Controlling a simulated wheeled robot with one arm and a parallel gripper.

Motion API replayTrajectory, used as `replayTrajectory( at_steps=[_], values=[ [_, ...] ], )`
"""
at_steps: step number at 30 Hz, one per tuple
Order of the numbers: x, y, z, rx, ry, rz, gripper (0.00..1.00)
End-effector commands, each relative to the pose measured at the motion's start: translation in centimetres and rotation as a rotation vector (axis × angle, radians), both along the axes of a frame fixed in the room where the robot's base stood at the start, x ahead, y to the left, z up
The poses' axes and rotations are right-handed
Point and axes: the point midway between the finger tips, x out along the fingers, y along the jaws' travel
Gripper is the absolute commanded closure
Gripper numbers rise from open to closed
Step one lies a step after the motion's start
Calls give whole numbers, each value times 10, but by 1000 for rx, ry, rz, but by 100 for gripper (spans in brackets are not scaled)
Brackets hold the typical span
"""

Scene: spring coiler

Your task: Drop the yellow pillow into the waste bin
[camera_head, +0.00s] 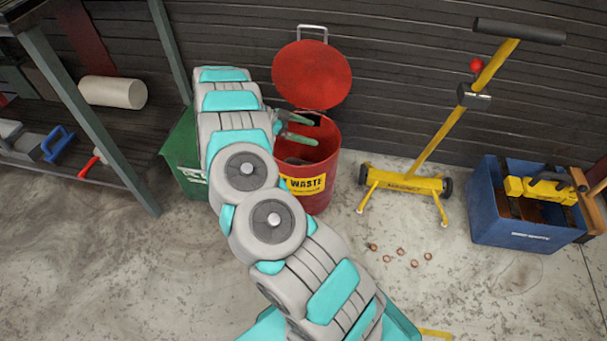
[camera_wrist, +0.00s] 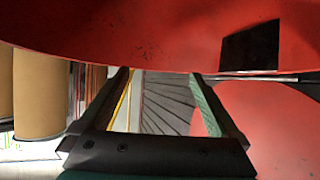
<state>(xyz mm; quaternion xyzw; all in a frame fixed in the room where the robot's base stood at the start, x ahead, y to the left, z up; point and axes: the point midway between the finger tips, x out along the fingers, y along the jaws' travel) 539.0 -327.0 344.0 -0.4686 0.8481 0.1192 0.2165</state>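The red waste bin (camera_head: 320,185) stands against the back wall with its round red lid (camera_head: 312,75) raised. A yellow label with "WASTE" is on its front. My gripper (camera_head: 314,131) is over the bin's mouth, its two fingers apart and pointing right. In the wrist view my gripper (camera_wrist: 160,78) is open, with nothing seen held between the fingers. Red surfaces fill much of that view; I cannot tell which bin parts they are. No yellow pillow can be made out. A greyish shape shows inside the bin, too small to identify.
A green container (camera_head: 184,158) is left of the bin, partly behind my arm. A yellow wheeled magnet sweeper (camera_head: 410,182) and a blue crate (camera_head: 510,232) stand to the right. Several small copper-coloured pieces (camera_head: 400,252) lie on the floor. A shelf unit (camera_head: 90,125) is at left.

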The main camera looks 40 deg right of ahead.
Motion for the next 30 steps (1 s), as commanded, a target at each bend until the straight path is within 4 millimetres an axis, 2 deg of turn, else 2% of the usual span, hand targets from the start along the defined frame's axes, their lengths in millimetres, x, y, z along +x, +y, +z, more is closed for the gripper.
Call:
replayTrajectory(
  at_steps=[11, 24, 30],
  values=[
    [2, 4, 2, 0, 0, 1, 0],
    [32, 50, 31, -1, 0, 2, 0],
    [37, 58, 37, 0, -1, 0, 0]
  ],
)
